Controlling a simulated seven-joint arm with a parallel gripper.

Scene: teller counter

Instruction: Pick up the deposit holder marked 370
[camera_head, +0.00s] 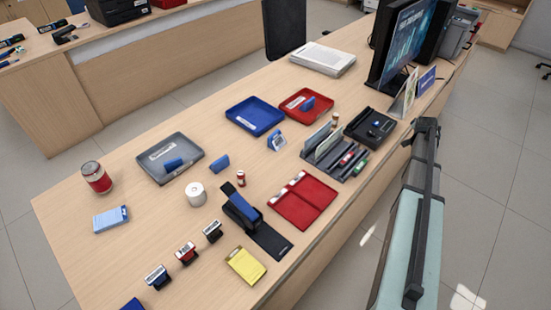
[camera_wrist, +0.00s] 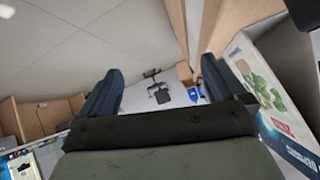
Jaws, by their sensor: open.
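Several small blue holders are on the counter in the head view; any number on them is too small to read, so I cannot tell which is marked 370. One with a white face, a blue holder (camera_head: 276,142), stands near the blue tray. A plain blue holder (camera_head: 219,163) lies on the bare counter. Another blue holder (camera_head: 173,163) is in the grey tray, and one more blue holder (camera_head: 308,104) is in the red tray. My gripper (camera_wrist: 160,72) shows in the wrist view with its two dark fingers apart and nothing between them. It is away from all these holders.
The grey tray (camera_head: 155,178), blue tray (camera_head: 232,118) and red tray (camera_head: 288,104) stand behind a dark organizer (camera_head: 309,152), white roll (camera_head: 196,194) and stapler-like tool (camera_head: 240,210). A monitor (camera_head: 400,45) stands at the back right. My arm is beside the counter's right edge.

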